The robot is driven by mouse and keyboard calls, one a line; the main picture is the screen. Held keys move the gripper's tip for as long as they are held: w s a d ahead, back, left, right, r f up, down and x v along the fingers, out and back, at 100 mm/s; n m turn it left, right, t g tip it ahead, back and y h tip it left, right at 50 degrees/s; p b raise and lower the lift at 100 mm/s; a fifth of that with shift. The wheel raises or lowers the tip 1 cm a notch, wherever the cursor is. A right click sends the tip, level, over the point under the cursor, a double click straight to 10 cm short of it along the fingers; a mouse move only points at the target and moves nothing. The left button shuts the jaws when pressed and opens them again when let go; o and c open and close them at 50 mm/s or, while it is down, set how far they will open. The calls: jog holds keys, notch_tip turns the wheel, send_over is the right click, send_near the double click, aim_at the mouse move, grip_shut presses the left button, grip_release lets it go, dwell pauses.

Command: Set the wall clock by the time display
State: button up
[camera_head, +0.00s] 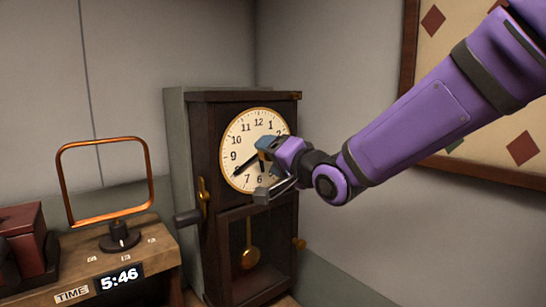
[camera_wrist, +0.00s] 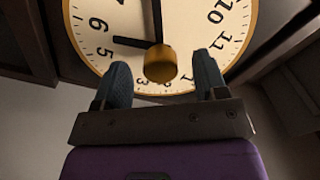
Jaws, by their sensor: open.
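The wall clock (camera_head: 247,121) has a dark wooden case and a round cream dial with a gold rim. Its long dark hand (camera_head: 246,170) points at about the 8. In the wrist view, the short hand (camera_wrist: 130,42) points between 5 and 6. A gold knob (camera_wrist: 159,68) sticks out at the dial's centre. My gripper (camera_head: 264,152) is at the dial and hides its right part in the head view. Its open fingers (camera_wrist: 163,78) stand either side of the knob, with gaps on both sides. The time display (camera_head: 120,279) reads 5:46.
A pendulum (camera_head: 250,257) hangs in the lower case. A brass key-like part (camera_head: 203,195) and a dark handle (camera_head: 187,216) stick out at the case's left. A copper-coloured frame on a black knob (camera_head: 119,237) tops the wooden display box. A framed board (camera_head: 480,160) hangs at right.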

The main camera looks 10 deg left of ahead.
jog(key=shift+s+d, duration=0.1)
jog(key=v, duration=0.7)
jog(key=shift+s+d, duration=0.25)
jog(key=shift+d, duration=0.05)
dwell(0.4)
jog(key=shift+c, duration=0.4)
